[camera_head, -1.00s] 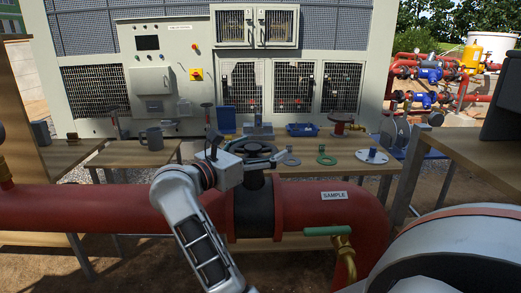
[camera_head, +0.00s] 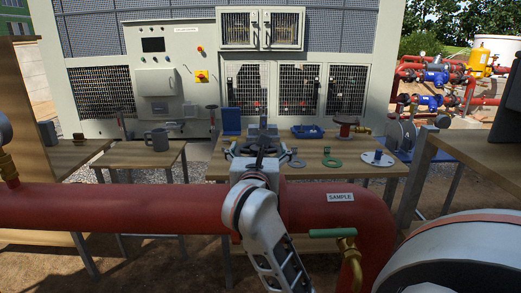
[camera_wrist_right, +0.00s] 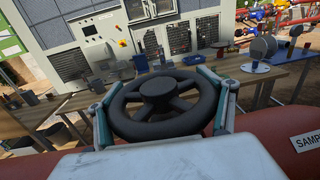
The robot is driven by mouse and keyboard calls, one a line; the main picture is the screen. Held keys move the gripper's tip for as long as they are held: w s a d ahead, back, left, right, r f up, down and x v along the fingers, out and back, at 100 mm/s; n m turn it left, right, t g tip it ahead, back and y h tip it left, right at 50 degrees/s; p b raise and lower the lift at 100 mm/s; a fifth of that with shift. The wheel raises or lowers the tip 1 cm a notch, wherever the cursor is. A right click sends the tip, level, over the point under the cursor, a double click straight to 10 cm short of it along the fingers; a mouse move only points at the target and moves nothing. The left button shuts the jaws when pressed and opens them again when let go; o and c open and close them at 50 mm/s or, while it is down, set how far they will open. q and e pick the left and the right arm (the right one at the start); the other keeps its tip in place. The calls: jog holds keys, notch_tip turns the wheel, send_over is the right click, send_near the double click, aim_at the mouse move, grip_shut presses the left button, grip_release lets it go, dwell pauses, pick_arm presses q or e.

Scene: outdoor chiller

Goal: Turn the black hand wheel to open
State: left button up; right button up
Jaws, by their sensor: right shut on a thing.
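The black hand wheel (camera_wrist_right: 163,100) fills the middle of the right wrist view, with a round hub and several spokes. My right gripper (camera_wrist_right: 161,82) has one finger on the left side of the rim and one on the right, clamped across the wheel. In the head view the right gripper (camera_head: 257,150) is over the valve on the red pipe (camera_head: 120,208), and its body and wrist hide most of the wheel. My left gripper is not in view.
A green-handled brass tap (camera_head: 335,233) is on the pipe, right of my arm. A grey mug (camera_head: 157,139) stands on the left table.

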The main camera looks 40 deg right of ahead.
jog(key=shift+a+r+n+t+y, duration=0.1)
jog(key=shift+n+t+y, duration=0.3)
jog(key=shift+y, duration=0.1)
jog(key=shift+c, duration=0.2)
jog(key=shift+r, duration=0.1)
jog(key=o, duration=0.9)
jog(key=shift+o, duration=0.9)
jog(key=shift+w+f, duration=0.2)
jog(key=shift+s+r, duration=0.1)
notch_tip(320, 180, up, 10)
